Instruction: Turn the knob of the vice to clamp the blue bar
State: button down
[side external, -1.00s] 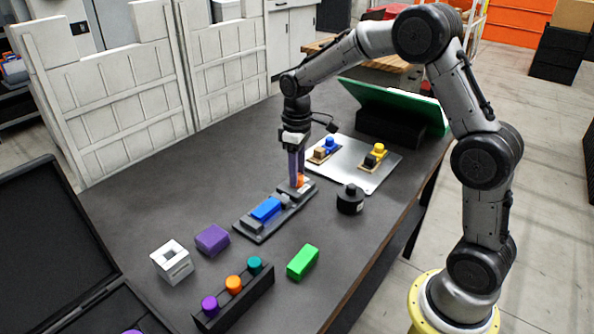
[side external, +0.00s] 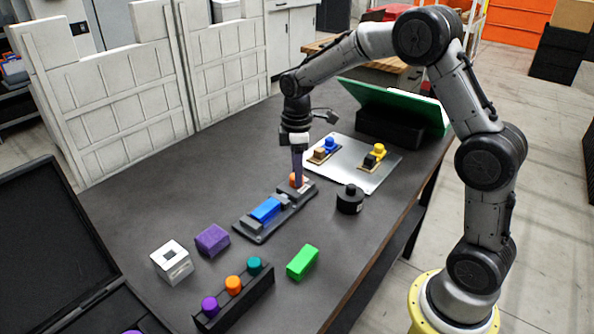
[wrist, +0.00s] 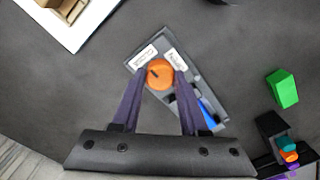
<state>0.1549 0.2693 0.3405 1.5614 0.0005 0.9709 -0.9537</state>
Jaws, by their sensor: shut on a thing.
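The vice (side external: 287,211) is a grey fixture lying on the dark table. The blue bar (side external: 265,210) sits in it toward its near left end, and part of the bar shows in the wrist view (wrist: 207,110). The orange knob (wrist: 160,74) is at the other end of the vice. My gripper (wrist: 158,72) points down over that end, its purple fingers on either side of the knob and shut on it. In the side view the fingers hide part of the knob (side external: 293,180). Whether the jaw touches the bar is hard to tell.
A black round object (side external: 350,200) stands close to the right of the vice. Behind is a silver plate (side external: 350,173) with blue and yellow fixtures. A purple block (side external: 212,240), white block (side external: 172,262), green block (side external: 302,262) and black knob rack (side external: 240,300) are in front.

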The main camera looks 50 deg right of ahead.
dwell(0.3)
jog(key=shift+c, duration=2.1)
grip_release()
jog(key=shift+r, duration=0.1)
notch_tip(320, 180, up, 14)
